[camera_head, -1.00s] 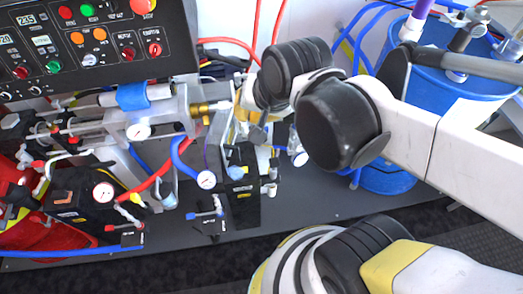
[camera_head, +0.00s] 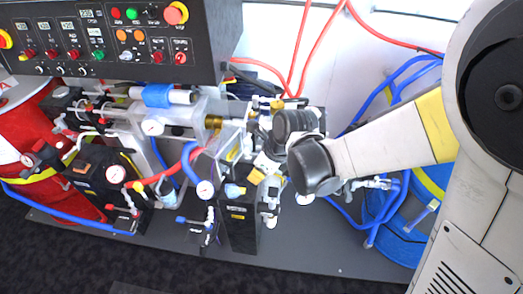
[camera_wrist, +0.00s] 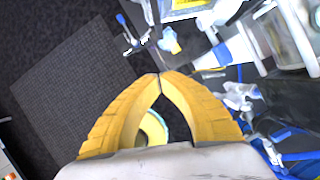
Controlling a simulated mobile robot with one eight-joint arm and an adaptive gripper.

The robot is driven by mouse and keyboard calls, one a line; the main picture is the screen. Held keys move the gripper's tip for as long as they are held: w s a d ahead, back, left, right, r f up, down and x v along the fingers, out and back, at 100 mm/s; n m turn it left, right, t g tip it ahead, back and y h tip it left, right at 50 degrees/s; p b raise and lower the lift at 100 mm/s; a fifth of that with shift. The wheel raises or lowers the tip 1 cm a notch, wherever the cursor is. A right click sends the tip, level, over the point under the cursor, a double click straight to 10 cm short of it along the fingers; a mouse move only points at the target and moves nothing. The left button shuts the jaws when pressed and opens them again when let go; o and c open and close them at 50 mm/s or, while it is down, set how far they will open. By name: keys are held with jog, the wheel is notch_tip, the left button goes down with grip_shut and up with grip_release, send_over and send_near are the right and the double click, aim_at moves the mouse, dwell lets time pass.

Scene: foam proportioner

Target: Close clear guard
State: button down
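The clear guard (camera_head: 229,146) appears in the head view as a tilted see-through panel beside the brass fitting at the right end of the pump assembly. My arm's end partly crowds its right side. I cannot tell its exact hinge angle. My gripper (camera_wrist: 160,76) shows in the wrist view with its two yellow fingers brought together at the tips. Nothing shows between the tips. In the head view its yellow fingers are small and partly hidden beside the black valve block (camera_head: 240,215). I cannot tell whether they touch the guard.
A control panel (camera_head: 110,68) with buttons overhangs the pump. Gauges (camera_head: 205,189), red and blue hoses and small valves crowd the left. A blue drum (camera_head: 398,225) stands on the right. The dark floor (camera_head: 150,275) in front is open.

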jog(key=w+a+f+b, duration=0.2)
jog(key=a+f+b, duration=0.1)
jog(key=a+f, duration=0.2)
jog(key=shift+w+a+f, duration=0.25)
jog(key=shift+w+f, duration=0.1)
jog(key=shift+w+a, duration=0.1)
jog(key=shift+a, duration=0.05)
